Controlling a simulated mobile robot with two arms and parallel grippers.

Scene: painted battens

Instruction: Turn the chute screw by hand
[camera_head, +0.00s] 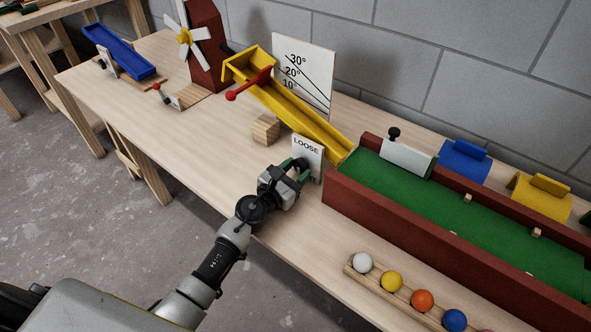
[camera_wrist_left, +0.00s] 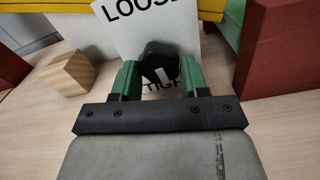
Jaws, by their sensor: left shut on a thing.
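The chute screw is a black knob (camera_wrist_left: 160,58) with a white mark, in front of a white plate (camera_head: 308,150) lettered LOOSE at the top. In the left wrist view part of the word TIGHT shows below the knob, and the white mark points down toward it. My left gripper (camera_head: 303,168) has its green fingers on either side of the knob and is shut on it. The yellow chute (camera_head: 300,118) slopes down to the right behind the plate, with a red handle (camera_head: 248,84) near its upper end. My right gripper is out of view.
An angle board (camera_head: 305,75) marked 10, 20 and 30 degrees stands behind the chute. A wooden block (camera_head: 266,129) sits left of the plate. The green lane (camera_head: 440,205) with red walls lies to the right. Several balls (camera_head: 422,300) rest in a wooden rack at the front.

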